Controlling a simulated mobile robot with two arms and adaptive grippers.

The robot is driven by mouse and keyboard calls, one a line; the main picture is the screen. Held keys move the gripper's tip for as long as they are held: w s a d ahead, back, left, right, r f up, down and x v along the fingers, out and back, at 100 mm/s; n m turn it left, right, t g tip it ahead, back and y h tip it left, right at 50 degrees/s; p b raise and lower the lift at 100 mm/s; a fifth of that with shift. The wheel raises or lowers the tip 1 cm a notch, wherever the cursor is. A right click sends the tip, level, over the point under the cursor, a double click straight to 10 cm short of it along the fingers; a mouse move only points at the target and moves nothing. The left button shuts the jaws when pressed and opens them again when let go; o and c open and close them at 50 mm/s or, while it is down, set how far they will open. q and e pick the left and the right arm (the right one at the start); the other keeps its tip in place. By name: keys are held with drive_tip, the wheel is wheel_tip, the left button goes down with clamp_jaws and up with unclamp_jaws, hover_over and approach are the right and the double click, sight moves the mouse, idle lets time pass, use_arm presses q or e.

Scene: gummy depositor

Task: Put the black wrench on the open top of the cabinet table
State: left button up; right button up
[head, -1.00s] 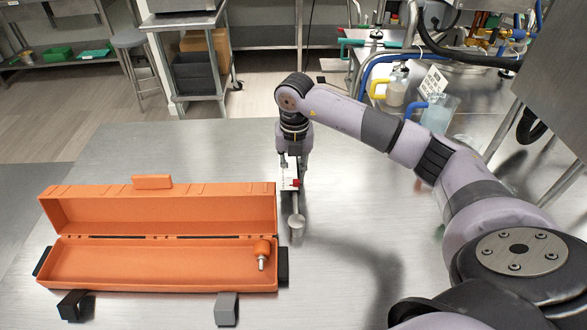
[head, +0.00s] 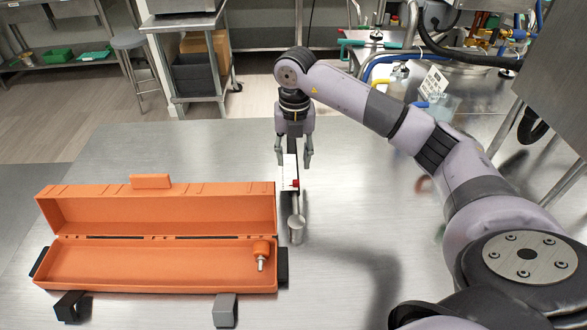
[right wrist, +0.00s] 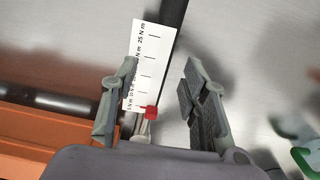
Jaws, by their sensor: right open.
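The wrench (head: 295,205) lies on the grey metal tabletop (head: 180,150), just right of the open orange case. It has a white scale plate, a small red piece and a round silver end toward me. In the right wrist view its dark shaft (right wrist: 174,12) runs up behind the scale plate (right wrist: 146,50). My right gripper (head: 294,160) is open above the wrench, pointing down. Its fingers are apart, one on each side of the wrench, and hold nothing. My left gripper is not in view.
The open orange case (head: 150,277) stands at the left front with an orange-handled tool (head: 262,250) inside. Behind are a wheeled metal cart (head: 190,22) and a bench with bottles and pipes at the right.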

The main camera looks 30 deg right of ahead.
sight(294, 167)
wheel_tip(294, 167, up, 7)
drive_tip(key=shift+b, duration=0.45)
idle(0.3)
